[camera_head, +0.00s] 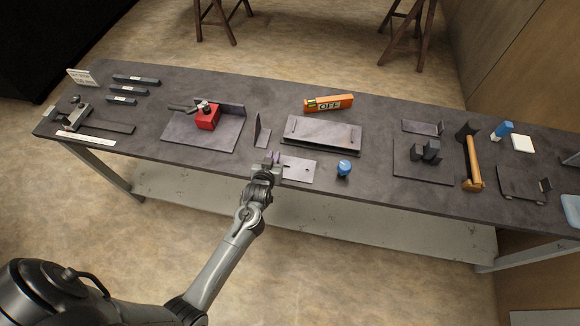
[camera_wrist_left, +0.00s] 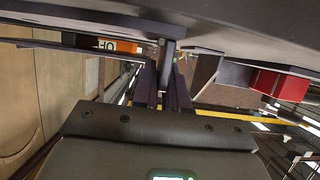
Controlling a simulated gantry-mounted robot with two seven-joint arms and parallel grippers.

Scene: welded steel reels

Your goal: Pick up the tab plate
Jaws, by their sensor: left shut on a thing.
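My left gripper (camera_head: 270,164) is shut at the front edge of the bench, by the left end of a flat light-grey plate with holes (camera_head: 299,170). A small thin upright piece, which I take to be the tab plate (camera_head: 275,157), stands between its fingertips; most of it is hidden. In the left wrist view the dark fingers of the gripper (camera_wrist_left: 166,90) are close together around a narrow grey piece (camera_wrist_left: 167,60). I cannot tell whether it touches the flat plate. My right gripper is not in view.
An angle piece (camera_head: 262,137) stands just behind the gripper. A red block (camera_head: 207,117) sits on a plate to the left. A raised steel plate (camera_head: 323,132) is behind right, with a blue-capped item (camera_head: 344,168) in front. An orange level-like tool (camera_head: 329,103) lies behind.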

